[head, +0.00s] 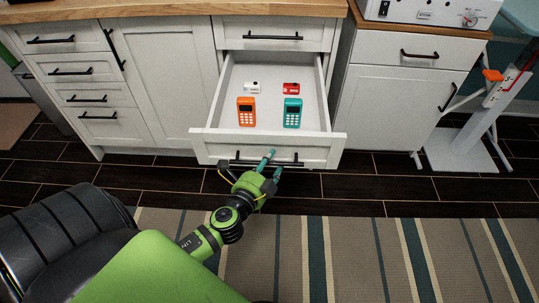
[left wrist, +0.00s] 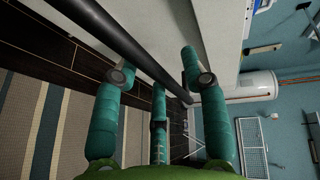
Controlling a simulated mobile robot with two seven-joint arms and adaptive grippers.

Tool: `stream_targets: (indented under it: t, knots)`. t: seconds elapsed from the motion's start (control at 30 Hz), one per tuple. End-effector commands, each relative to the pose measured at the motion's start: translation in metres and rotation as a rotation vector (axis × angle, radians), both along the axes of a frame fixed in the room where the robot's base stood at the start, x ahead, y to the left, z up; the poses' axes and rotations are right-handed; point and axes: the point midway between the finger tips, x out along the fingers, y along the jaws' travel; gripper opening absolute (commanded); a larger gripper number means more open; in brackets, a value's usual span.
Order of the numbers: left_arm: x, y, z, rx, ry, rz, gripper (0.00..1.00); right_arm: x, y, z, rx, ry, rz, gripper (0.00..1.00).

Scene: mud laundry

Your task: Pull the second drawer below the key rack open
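A white drawer (head: 208,140) in the middle cabinet stands well out, below a shut top drawer (head: 290,28). Its dark bar handle (head: 290,162) is on the front panel and also crosses the left wrist view (left wrist: 125,45). My left gripper (head: 272,165) is at this handle. In the left wrist view its green fingers (left wrist: 158,68) stand apart, with the bar passing between them and a gap beside it. Firm contact cannot be made out. No key rack shows. My right gripper is not in view.
The open drawer holds an orange device (head: 246,112), a teal device (head: 292,113), a small white item (head: 251,88) and a red-and-white item (head: 291,89). Shut cabinets flank it. A striped rug (head: 345,255) covers the floor in front. A white stand (head: 480,130) is at right.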

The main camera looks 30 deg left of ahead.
Motion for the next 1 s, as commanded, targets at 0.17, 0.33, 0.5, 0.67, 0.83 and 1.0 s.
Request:
stream_targets:
  t: [0.17, 0.33, 0.5, 0.67, 0.83, 1.0]
  knots:
    - [-0.004, -0.001, 0.0, 0.0, 0.001, 0.0, 0.44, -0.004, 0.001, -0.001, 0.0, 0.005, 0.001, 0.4]
    - [-0.025, -0.004, 0.004, -0.002, 0.003, 0.001, 0.44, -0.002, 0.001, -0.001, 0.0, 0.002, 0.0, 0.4]
    - [-0.062, -0.009, 0.01, -0.005, 0.004, 0.003, 0.44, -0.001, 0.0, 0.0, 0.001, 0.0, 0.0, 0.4]
    - [-0.095, -0.014, 0.016, -0.004, 0.005, 0.006, 0.44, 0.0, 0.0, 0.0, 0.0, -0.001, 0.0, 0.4]
    - [-0.108, -0.016, 0.021, -0.004, -0.005, 0.004, 0.44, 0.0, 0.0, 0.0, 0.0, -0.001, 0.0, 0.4]
    - [-0.116, -0.017, 0.022, -0.002, -0.001, 0.001, 0.44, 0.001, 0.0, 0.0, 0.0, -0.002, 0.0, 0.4]
